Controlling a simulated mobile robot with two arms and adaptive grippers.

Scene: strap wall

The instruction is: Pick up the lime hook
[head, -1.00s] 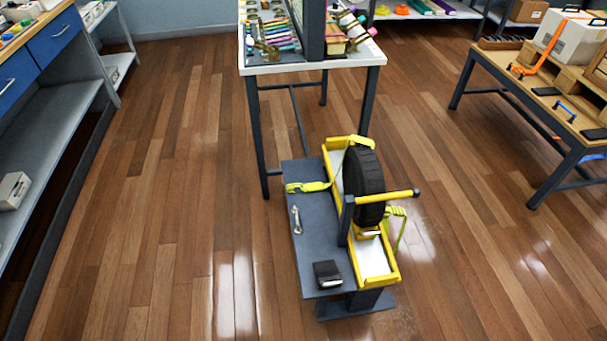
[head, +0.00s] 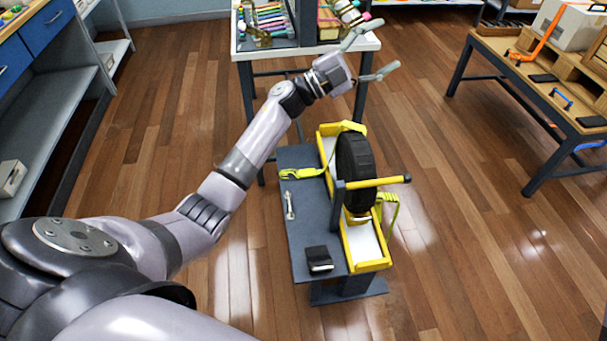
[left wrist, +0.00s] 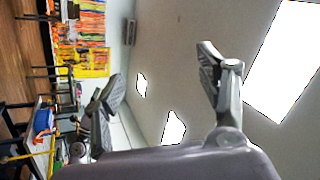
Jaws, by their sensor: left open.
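A lime strap (head: 303,174) lies over the left side of the yellow frame and onto the grey bench top. Another lime strap piece (head: 391,205) hangs at the right side of the wheel. Which part is the lime hook is too small to tell. My left gripper (head: 374,54) is open and empty, in the air above and beyond the wheel, apart from both lime pieces. Its two spread fingers also show in the left wrist view (left wrist: 158,75), with nothing between them. My right gripper is not in view.
A black wheel (head: 357,172) stands in the yellow frame (head: 373,262), with a yellow bar (head: 378,182) beside it. A black box (head: 319,259) and a silver handle (head: 289,205) are on the bench. A white-topped table (head: 265,53) stands behind. Floor is free on both sides.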

